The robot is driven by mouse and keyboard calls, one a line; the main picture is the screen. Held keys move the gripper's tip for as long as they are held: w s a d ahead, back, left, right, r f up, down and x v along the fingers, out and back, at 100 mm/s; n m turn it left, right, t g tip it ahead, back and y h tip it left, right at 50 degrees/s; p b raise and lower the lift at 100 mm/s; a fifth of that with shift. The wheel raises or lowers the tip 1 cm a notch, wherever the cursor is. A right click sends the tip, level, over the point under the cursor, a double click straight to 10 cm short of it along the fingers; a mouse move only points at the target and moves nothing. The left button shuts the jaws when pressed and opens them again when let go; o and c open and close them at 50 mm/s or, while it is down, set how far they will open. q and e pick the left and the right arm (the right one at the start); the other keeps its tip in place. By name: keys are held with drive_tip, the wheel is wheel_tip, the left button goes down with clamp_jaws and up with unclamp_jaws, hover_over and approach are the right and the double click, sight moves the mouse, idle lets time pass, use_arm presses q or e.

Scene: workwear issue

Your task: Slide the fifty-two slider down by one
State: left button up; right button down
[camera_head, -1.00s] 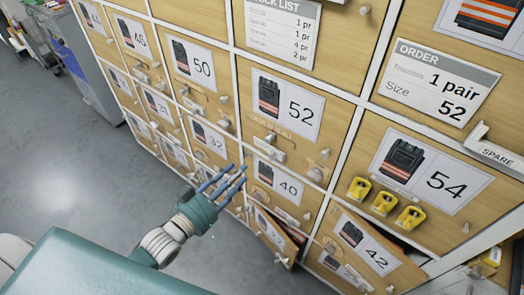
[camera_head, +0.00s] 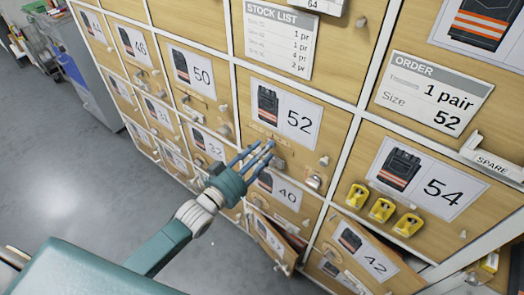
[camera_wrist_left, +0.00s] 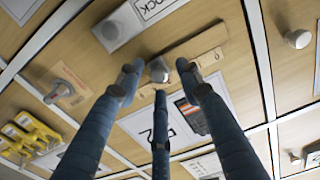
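The fifty-two door (camera_head: 285,88) carries a label with a dark garment and "52". In the left wrist view the 52 label (camera_wrist_left: 150,128) shows turned over, below a pale wooden slider strip (camera_wrist_left: 208,60) with a round grey knob (camera_wrist_left: 158,71) on it. My left gripper (camera_head: 262,149) is at the lower part of this door, over the strip. Its three blue fingers are spread around the knob, one on each side and one below, with the knob still visible between them. I cannot tell whether any finger touches it. My right gripper is not in view.
A grey holder (camera_wrist_left: 118,27) sits close beside the strip. Several yellow pieces (camera_head: 381,210) hang on the 54 door (camera_head: 440,190). An order card (camera_head: 430,95) reads 1 pair, size 52.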

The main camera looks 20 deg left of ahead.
use_arm(q)
clamp_jaws()
drive_tip(key=shift+w+a+r, duration=0.1)
drive_tip(key=shift+w+a, duration=0.2)
drive_tip(key=shift+a, duration=0.35)
drive_tip(key=shift+w+a, duration=0.25)
drive_tip(key=shift+a, duration=0.4)
unclamp_jaws()
drive_tip(key=shift+d, duration=0.1)
drive_tip(key=shift+s, duration=0.1)
